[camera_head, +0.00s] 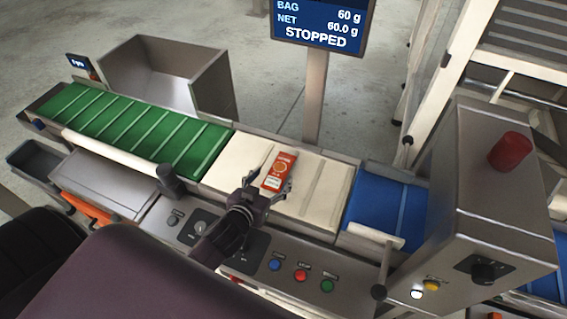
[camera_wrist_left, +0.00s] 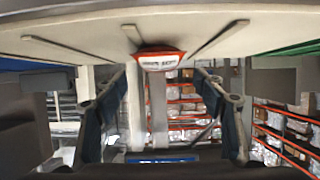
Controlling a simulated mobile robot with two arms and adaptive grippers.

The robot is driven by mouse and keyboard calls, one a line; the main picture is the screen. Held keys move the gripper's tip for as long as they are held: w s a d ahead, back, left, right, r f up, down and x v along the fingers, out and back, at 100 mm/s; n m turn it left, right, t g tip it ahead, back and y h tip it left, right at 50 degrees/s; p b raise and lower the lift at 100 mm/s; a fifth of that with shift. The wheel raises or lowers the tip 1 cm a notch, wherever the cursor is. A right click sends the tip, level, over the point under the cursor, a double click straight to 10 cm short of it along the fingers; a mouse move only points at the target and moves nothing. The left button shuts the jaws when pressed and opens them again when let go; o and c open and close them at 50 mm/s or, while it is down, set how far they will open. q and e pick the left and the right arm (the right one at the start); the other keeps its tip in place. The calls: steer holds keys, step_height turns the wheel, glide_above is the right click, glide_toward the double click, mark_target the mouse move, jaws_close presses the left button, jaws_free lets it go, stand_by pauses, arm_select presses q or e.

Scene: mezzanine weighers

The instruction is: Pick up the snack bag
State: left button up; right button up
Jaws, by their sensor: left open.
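The snack bag (camera_head: 279,171) is an orange-red packet with a pale lower part. It lies on the cream weighing belt (camera_head: 234,157) in the middle of the head view. My left gripper (camera_head: 269,174) is open, with one finger to either side of the bag. In the left wrist view the bag (camera_wrist_left: 160,60) shows end-on at the top, between the spread fingers (camera_wrist_left: 163,78) and just beyond their tips. I see no finger clearly touching it. My right gripper is not in view.
A green ribbed belt (camera_head: 130,130) runs to the left and a blue belt (camera_head: 385,205) to the right. A screen post (camera_head: 314,100) stands behind the weighing belt. A grey metal housing (camera_head: 490,190) rises at right. Push buttons (camera_head: 301,276) line the front panel.

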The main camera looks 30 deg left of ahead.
mark_target(276, 174)
arm_select(q)
steer(key=shift+x, duration=1.05)
steer(key=x, duration=0.3)
steer(key=shift+f+p, duration=0.25)
steer(key=shift+p, duration=0.1)
steer(key=shift+w+f, duration=0.2)
steer(key=shift+w, duration=0.3)
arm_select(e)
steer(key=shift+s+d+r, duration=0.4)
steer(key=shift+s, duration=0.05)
arm_select(q)
steer(key=c, duration=1.2)
steer(key=shift+c, duration=0.2)
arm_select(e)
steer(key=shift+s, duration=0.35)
